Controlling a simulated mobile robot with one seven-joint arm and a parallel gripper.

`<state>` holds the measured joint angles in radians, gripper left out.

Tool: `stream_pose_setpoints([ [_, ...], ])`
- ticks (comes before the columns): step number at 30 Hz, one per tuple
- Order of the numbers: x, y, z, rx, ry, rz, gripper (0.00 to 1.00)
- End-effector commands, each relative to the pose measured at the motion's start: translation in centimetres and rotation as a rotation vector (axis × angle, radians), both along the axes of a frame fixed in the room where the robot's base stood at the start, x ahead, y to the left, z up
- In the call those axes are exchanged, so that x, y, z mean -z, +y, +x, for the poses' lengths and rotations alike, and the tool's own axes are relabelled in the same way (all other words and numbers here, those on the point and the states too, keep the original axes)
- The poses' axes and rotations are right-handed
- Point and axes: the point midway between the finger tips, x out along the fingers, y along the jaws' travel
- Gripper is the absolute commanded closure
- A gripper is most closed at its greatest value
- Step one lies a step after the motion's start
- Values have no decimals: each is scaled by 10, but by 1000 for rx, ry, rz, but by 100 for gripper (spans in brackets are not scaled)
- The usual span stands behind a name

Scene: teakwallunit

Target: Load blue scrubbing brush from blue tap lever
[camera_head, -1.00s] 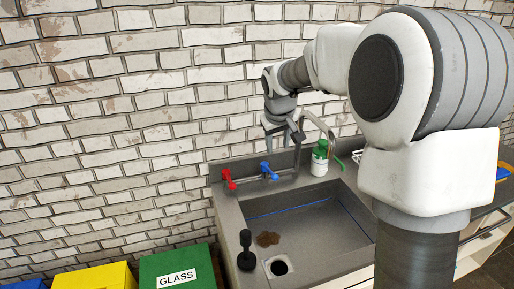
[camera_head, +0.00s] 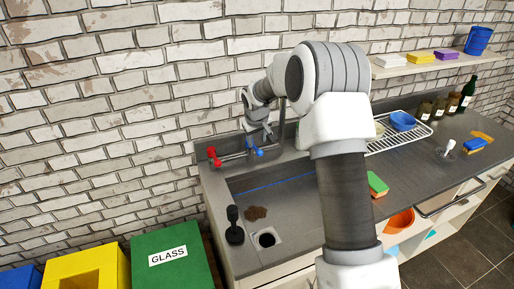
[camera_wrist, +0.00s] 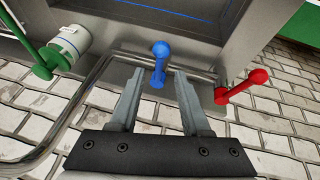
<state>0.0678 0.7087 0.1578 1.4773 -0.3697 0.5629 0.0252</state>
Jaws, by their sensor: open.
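The blue tap lever (camera_head: 254,151) stands on the tap pipe at the back edge of the sink, right of the red tap lever (camera_head: 214,157). In the wrist view the blue lever (camera_wrist: 159,62) shows upright between and just beyond my fingertips, with the red lever (camera_wrist: 240,86) to its right. My gripper (camera_wrist: 159,72) is open and empty, its two fingers apart on either side of the blue lever's line; contact cannot be told. In the head view my gripper (camera_head: 265,134) is just above the blue lever.
A black-handled tool (camera_head: 234,222) stands at the sink's front left. A dish rack (camera_head: 395,135) and sponge (camera_head: 377,184) are to the right. The brick wall is close behind.

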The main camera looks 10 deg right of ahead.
Motion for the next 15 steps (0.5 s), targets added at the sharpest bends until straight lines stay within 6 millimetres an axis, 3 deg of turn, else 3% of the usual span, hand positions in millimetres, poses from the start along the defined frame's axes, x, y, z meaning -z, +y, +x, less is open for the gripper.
stream_pose_setpoints([
  [6, 36, -3, 15, 0, 2, 0, 53],
  [15, 57, -5, 26, 0, 0, 0, 53],
])
